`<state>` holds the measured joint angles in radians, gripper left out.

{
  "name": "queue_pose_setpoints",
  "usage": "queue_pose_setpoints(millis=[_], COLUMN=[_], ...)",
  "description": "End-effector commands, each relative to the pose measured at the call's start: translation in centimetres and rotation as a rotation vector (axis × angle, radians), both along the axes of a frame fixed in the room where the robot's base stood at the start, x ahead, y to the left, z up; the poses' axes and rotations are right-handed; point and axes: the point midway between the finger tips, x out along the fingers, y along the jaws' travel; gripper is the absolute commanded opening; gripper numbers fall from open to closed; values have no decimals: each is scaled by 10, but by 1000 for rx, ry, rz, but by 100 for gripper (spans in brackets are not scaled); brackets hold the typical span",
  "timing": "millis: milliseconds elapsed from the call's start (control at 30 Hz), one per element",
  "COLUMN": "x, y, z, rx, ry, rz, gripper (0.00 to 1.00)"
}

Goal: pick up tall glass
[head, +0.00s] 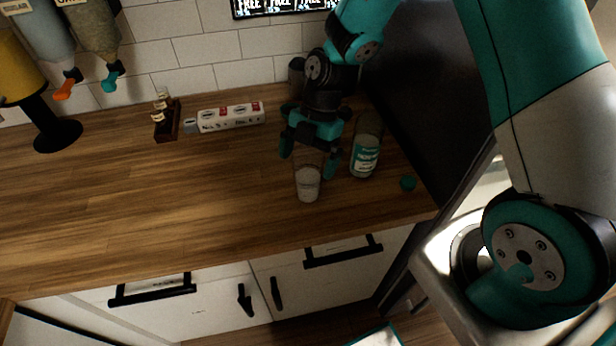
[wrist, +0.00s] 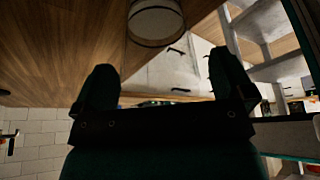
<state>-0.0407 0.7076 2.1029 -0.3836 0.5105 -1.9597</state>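The tall glass (head: 307,186) is clear, with a pale lower part, and stands upright on the wooden counter near its front edge. My gripper (head: 308,164) is just behind and above it, fingers apart, with the glass's upper part close to the fingers. In the wrist view the glass (wrist: 155,24) shows at the top, beyond the two dark fingertips and between their lines. My gripper (wrist: 164,65) is open with nothing between its fingers there. Whether any finger touches the glass cannot be told.
A white carton (head: 230,117) and a small wooden rack (head: 168,125) are behind left. The counter's left side (head: 130,200) is clear. A dark panel borders the right.

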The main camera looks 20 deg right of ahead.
Motion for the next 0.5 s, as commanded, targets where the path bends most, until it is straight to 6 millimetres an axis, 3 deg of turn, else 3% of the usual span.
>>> queue_pose_setpoints(millis=[33,300,500], x=[0,0,0], y=[0,0,0], z=[0,0,1], rx=[0,0,1], ry=[0,0,-1], rz=[0,-1,0], gripper=[88,26,24])
